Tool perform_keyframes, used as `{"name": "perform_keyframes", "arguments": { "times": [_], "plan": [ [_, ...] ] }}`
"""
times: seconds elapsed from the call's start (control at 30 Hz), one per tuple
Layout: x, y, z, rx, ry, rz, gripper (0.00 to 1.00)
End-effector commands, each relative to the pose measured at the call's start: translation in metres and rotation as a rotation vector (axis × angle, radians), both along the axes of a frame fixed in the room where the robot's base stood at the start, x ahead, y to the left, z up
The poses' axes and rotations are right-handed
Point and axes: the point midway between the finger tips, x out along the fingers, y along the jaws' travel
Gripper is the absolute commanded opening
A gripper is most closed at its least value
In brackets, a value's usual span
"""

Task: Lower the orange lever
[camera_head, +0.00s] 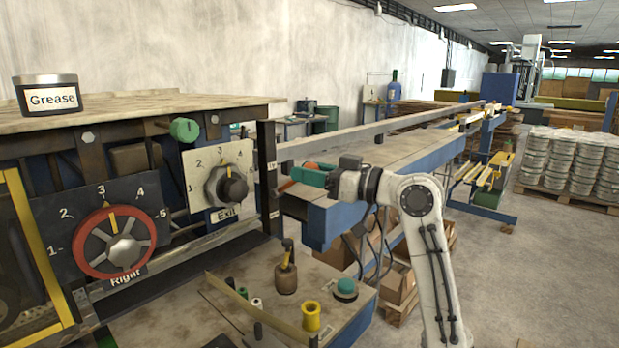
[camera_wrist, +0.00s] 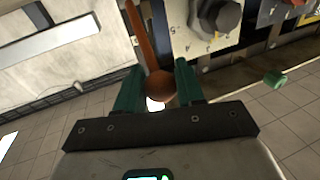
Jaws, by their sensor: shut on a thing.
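The orange lever (camera_wrist: 145,40) is a rod with a round ball end. In the wrist view it runs from the top edge down to the ball, which sits between the green fingers of my gripper (camera_wrist: 160,82). My gripper is shut on this ball end. In the head view my gripper (camera_head: 300,177) is beside the dark upright post, right of the Exit dial, and only small orange parts of the lever (camera_head: 312,166) show around the fingers. The lever's pivot is hidden in the head view.
The Exit dial (camera_head: 228,186) and red-rimmed Right dial (camera_head: 112,243) are on the machine front at left. A Grease tin (camera_head: 48,96) stands on the machine top. Below is a bench (camera_head: 222,300) with a yellow spool (camera_head: 311,318) and teal button (camera_head: 345,287). Open floor lies at right.

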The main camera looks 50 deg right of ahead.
Motion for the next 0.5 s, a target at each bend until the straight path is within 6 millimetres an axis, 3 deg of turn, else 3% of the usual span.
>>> {"name": "perform_keyframes", "arguments": {
  "times": [0.03, 0.5],
  "plan": [
    [-0.001, 0.0, -0.009, 0.002, -0.018, 0.0, 0.0],
    [-0.014, 0.0, -0.037, 0.009, -0.246, 0.0, 0.0]
  ]
}}
